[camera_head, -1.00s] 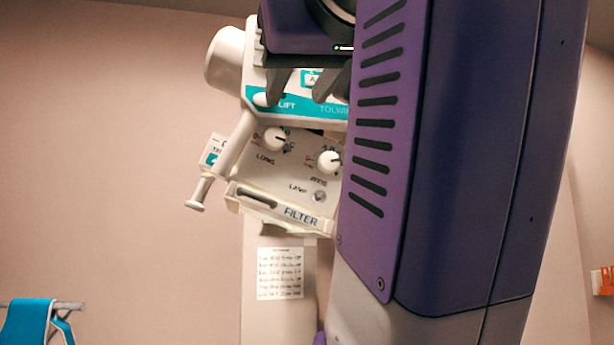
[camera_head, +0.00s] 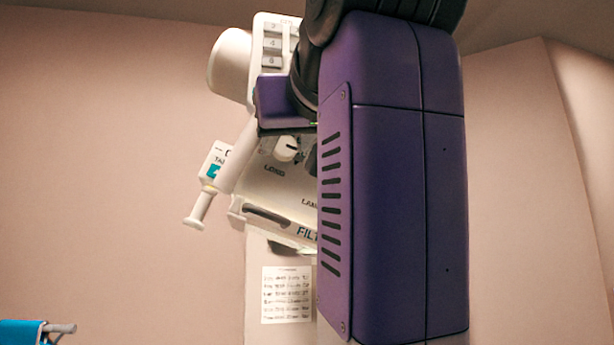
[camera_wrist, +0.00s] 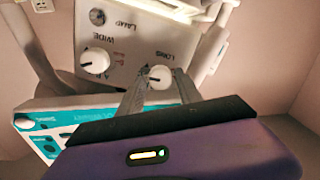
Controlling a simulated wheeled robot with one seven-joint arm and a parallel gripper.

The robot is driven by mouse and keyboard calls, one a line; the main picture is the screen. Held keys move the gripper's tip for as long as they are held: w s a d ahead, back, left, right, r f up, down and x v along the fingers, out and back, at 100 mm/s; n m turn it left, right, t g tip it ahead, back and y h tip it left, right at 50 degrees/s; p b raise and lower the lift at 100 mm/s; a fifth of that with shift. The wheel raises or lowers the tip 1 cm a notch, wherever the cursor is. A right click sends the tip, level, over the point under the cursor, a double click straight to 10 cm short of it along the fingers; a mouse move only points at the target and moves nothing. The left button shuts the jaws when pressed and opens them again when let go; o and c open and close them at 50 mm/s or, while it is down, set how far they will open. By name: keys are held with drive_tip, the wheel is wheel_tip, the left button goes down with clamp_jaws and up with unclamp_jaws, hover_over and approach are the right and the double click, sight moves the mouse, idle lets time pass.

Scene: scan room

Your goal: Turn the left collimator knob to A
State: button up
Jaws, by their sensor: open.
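The left collimator knob, a white round knob above the label LONG (camera_head: 286,148), sits on the light grey panel at the left. Its dark pointer mark faces right in the head view. The wrist view sees the panel upside down, with the LONG knob (camera_wrist: 160,77) at centre. My gripper (camera_wrist: 159,73) is open, with one grey finger at each side of this knob. Whether the fingers touch it I cannot tell. In the head view my purple gripper body (camera_head: 283,103) is just above the knob, and my arm hides the right part of the panel.
A second white knob labelled WIDE (camera_wrist: 95,60) is close to one finger, with a LAMP button (camera_wrist: 97,17) beyond. A white handle (camera_head: 198,207) sticks out at the panel's lower left. A printed note (camera_head: 287,294) hangs below.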

drive_tip(key=shift+w+a, duration=0.1)
drive_tip(key=shift+w, duration=0.1)
clamp_jaws()
drive_tip(key=shift+r+n+p, duration=0.25)
drive_tip(key=shift+n+p, duration=0.5)
drive_tip(key=shift+n, duration=0.15)
drive_tip(key=n, duration=0.1)
drive_tip(key=n+p, duration=0.1)
drive_tip(key=shift+f+n, duration=0.2)
drive_tip(key=shift+n, duration=0.1)
unclamp_jaws()
drive_tip(key=shift+s, duration=0.1)
